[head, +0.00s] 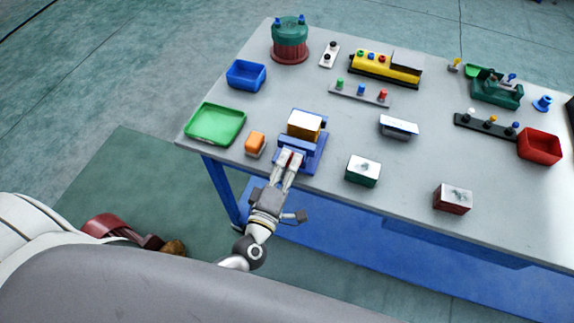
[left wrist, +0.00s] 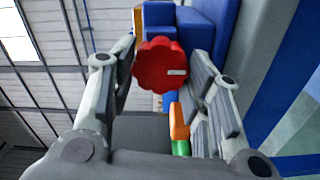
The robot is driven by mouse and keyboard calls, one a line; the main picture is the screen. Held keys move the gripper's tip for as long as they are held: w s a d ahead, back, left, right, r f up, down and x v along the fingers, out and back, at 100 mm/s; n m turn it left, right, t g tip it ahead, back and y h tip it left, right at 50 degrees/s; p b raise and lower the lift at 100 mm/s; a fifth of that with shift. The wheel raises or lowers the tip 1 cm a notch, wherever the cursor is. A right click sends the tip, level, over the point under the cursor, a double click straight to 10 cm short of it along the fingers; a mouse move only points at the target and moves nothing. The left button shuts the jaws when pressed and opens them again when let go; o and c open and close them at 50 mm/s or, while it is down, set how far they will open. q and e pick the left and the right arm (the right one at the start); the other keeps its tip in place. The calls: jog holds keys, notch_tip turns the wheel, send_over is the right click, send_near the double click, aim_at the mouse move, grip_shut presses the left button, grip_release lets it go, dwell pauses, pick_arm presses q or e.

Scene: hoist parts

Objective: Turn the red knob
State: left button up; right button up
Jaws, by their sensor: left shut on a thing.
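The red knob (left wrist: 160,66) is a scalloped disc with a small white mark pointing right in the left wrist view. It sits on the front of a blue device (head: 313,160) at the table's near edge, which has a block with a white top and orange side on it. My left gripper (head: 289,161) is at the device's front. Its fingers stand on both sides of the knob and are shut on it; in the head view they hide most of it. My right gripper is not in view.
An orange block (head: 255,143) and a green tray (head: 215,141) lie left of the device, with a blue bin (head: 246,75) behind them. A green block with a white top (head: 363,170) stands to the right. The grey table (head: 405,170) has clear room around these.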

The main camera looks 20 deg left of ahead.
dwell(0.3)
pick_arm(q)
jog(key=o, duration=1)
jog(key=shift+s, duration=0.15)
jog(key=s, duration=1.1)
jog(key=shift+s+a, duration=0.25)
jog(key=shift+s, duration=0.15)
